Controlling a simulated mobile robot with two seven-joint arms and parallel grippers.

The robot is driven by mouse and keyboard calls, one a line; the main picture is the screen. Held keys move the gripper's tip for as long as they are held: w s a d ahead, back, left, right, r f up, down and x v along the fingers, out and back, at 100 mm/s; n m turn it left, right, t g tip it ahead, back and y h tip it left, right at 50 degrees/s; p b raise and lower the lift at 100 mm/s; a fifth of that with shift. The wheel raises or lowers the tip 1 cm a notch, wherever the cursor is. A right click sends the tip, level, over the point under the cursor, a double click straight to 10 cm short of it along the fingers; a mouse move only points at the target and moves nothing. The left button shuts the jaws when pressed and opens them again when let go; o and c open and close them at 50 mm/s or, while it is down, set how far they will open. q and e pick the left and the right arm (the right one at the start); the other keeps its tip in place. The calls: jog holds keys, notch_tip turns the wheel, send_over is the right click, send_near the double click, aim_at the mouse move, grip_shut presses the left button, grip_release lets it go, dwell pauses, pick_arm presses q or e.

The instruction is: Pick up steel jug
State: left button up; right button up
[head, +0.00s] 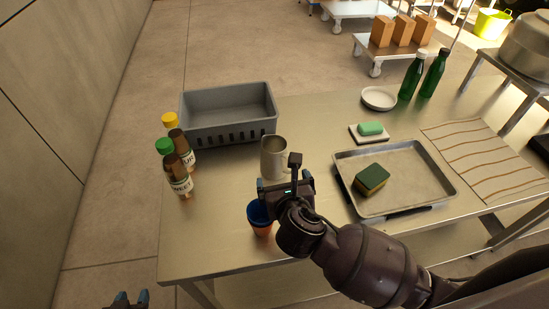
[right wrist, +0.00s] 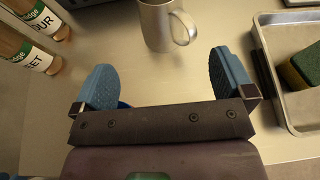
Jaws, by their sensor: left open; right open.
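The steel jug (head: 272,158) stands upright on the metal table, with the grey crate behind it. In the right wrist view the jug (right wrist: 157,24) is at the top, its handle to the right. My right gripper (head: 287,188) is just in front of the jug, low over the table. Its blue fingertips (right wrist: 162,82) are spread apart and empty, pointing towards the jug without reaching around it. My left gripper (head: 130,298) is at the bottom left edge of the head view, off the table, open and empty.
A blue and orange cup (head: 260,222) stands close beside my right gripper. Labelled bottles (head: 181,178) stand left, and a grey crate (head: 232,136) behind. A metal tray (head: 420,185) with a sponge (head: 372,178) is to the right. The table's front left is clear.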

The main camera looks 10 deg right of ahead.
aim_at(278, 156)
jog(key=w, duration=0.8)
jog(key=shift+w+d+p, duration=0.15)
jog(key=shift+d+p, duration=0.05)
jog(key=shift+p, duration=0.1)
jog(key=shift+x, duration=2.5)
jog(key=shift+c, duration=0.5)
jog(key=c, duration=1.2)
jog(key=shift+o, duration=0.2)
